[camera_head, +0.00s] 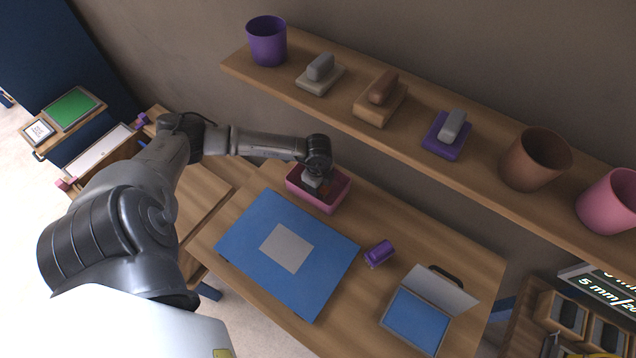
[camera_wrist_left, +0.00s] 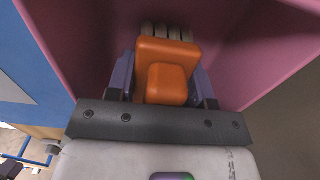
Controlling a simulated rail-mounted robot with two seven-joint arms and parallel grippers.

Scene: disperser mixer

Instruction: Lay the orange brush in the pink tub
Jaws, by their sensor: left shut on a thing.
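The pink tub (camera_head: 331,203) stands on the wooden table at its back left, below the shelf. My left gripper (camera_head: 317,184) reaches down into the tub. In the left wrist view my left gripper (camera_wrist_left: 166,88) is shut on the orange brush (camera_wrist_left: 168,55), with a dark finger on each side of it. Pale bristles show at the brush's far end, and pink tub walls (camera_wrist_left: 85,40) surround it. Whether the brush touches the tub floor I cannot tell. My right gripper is not in view.
A blue mat (camera_head: 246,222) with a grey square lies in front of the tub. The shelf (camera_head: 420,150) above holds cups and several brush-like blocks on bases.

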